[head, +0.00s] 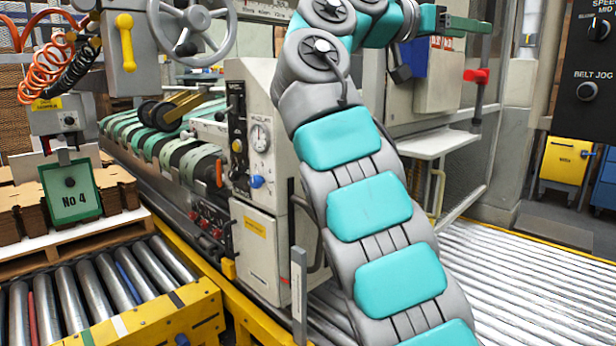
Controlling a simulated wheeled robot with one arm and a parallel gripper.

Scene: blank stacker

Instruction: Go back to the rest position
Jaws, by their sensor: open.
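My arm rises from the bottom right, bends at the top and points right. My gripper (466,23) is at the top right, at the end of the teal and grey arm. It is seen from the side, in front of a grey machine housing. It is open and no object shows in it. The arm hides part of the machine and the rollers behind it.
A roller conveyor (85,290) with yellow rails lies at the left, beside a pallet of cardboard stacks (115,190). A machine panel with a gauge (260,135) stands close left of my arm. A red-handled valve (477,76) is below my gripper. Pale rollers (530,290) lie at the right.

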